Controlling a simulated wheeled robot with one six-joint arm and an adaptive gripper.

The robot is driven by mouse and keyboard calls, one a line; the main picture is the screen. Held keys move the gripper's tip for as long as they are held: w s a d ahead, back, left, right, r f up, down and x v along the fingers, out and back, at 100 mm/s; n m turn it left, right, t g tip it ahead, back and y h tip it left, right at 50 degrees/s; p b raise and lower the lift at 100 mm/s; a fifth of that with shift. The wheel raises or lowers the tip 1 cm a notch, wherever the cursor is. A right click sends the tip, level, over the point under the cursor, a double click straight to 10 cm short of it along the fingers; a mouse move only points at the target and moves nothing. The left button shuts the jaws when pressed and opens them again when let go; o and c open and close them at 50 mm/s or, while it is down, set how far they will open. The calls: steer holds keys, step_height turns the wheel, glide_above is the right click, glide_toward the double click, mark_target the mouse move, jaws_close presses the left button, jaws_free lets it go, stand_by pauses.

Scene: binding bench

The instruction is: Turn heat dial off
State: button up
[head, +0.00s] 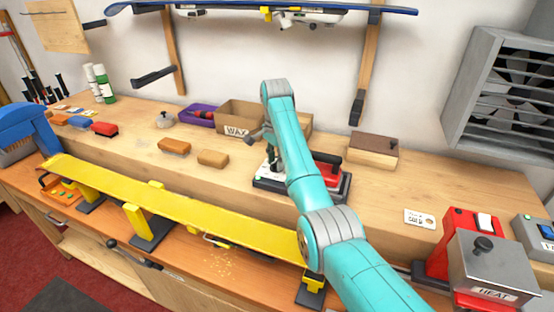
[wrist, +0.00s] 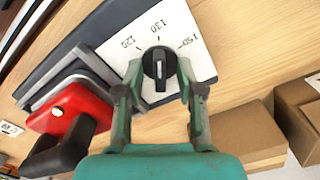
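The heat dial (wrist: 159,69) is a round black knob with a pale line, on a white plate (wrist: 187,38) marked 120, 130 and 150. Its line runs up and down in the wrist view, roughly in line with the 130 mark. My gripper (wrist: 159,64) is open, with one finger to each side of the dial and a gap between each finger and the knob. In the head view my gripper (head: 269,152) is low over the dark-edged unit on the bench; the dial itself is hard to make out there.
A red iron (wrist: 78,112) with a black handle rests beside the dial plate, close to my left finger; it also shows in the head view (head: 329,170). Cardboard boxes (wrist: 245,132) stand to the right in the wrist view.

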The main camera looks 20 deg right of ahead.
jaws_close()
steer(key=shift+n, duration=0.3)
steer(key=n, duration=0.4)
steer(key=shift+n, duration=0.3)
steer(key=n, duration=0.4)
steer(key=shift+n, duration=0.3)
steer(key=n, duration=0.6)
steer(key=shift+d, duration=0.1)
steer(key=n, duration=0.6)
